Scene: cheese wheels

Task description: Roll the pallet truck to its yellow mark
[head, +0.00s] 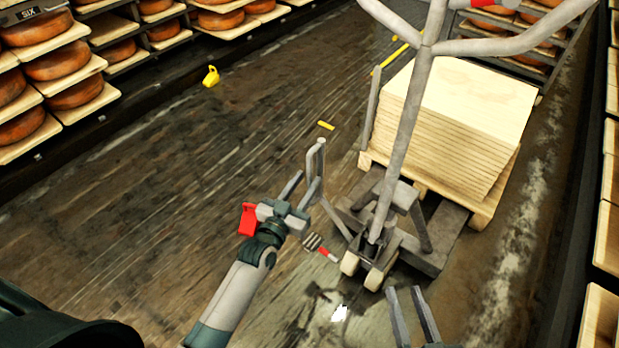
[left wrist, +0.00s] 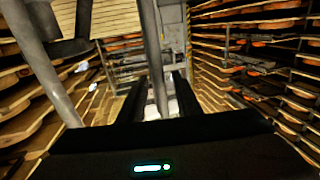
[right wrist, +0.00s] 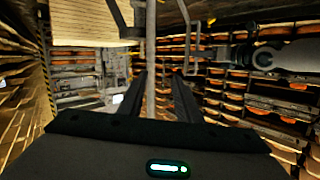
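The grey pallet truck (head: 430,255) stands at the right in the head view, bearing a pallet with a stack of pale boards (head: 455,125). Its tall grey handle post (head: 408,130) rises toward me and branches at the top. Yellow strips lie on the floor, a short one (head: 326,125) left of the truck and a longer one (head: 389,58) behind it. My left gripper (head: 307,180) is open and empty, left of the post. My right gripper (head: 412,302) is open and empty, low in front of the truck. The post shows beyond the fingers in both wrist views.
Racks of cheese wheels (head: 60,65) line the left; more shelves (head: 606,240) stand close on the right. A yellow jug (head: 210,76), a red object (head: 247,219) and a red-handled brush (head: 320,247) are also in view. The floor at left is largely clear.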

